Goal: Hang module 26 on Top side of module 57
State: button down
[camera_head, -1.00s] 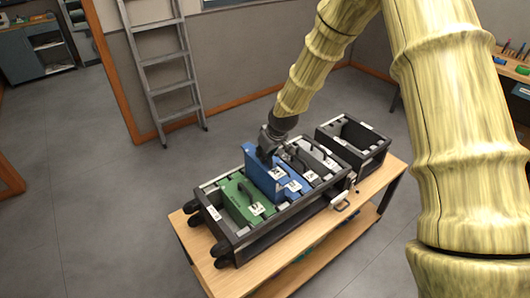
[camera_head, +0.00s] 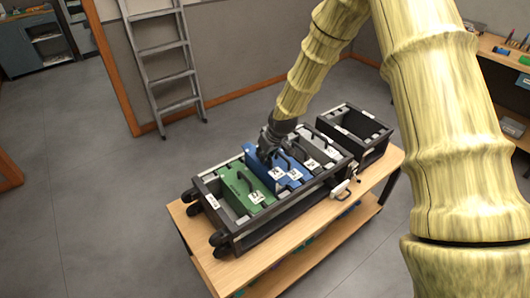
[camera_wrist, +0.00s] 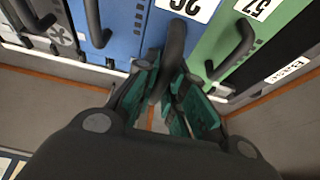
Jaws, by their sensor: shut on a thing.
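Module 26 is a blue module (camera_head: 256,160) standing in the rack, slightly higher than its neighbours. In the wrist view its blue face (camera_wrist: 159,27) has a cut-off, upside-down label. My gripper (camera_head: 268,150) is shut on its black handle (camera_wrist: 174,45); the fingers (camera_wrist: 165,85) sit on either side of it. The green module (camera_head: 232,187), apparently module 57, sits directly beside it. In the wrist view the green module (camera_wrist: 212,48) has a partly cut-off label and its own handle. Whether module 26 is fully seated is hidden.
The black rack (camera_head: 262,229) lies on a wooden table (camera_head: 329,228). Another blue module (camera_head: 295,174) and grey modules (camera_head: 318,157) fill its right part. A mostly empty black case (camera_head: 356,131) stands at the right. Grey floor surrounds the table.

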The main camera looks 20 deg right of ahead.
jog(key=shift+w+f+b, duration=0.1)
jog(key=shift+f+b, duration=0.7)
jog(key=shift+f, duration=0.9)
jog(key=shift+f+b, duration=0.6)
jog(key=shift+f, duration=0.75)
jog(key=c, duration=1.4)
grip_release()
jog(key=shift+s, duration=0.2)
jog(key=shift+f, duration=0.1)
jog(key=v, duration=1.2)
jog(key=shift+w, duration=0.1)
notch_tip(320, 180, up, 7)
jog(key=p, duration=0.5)
send_over(266, 164)
jog(key=s+d, duration=0.2)
jog(key=s, duration=0.2)
jog(key=shift+w+a, duration=0.25)
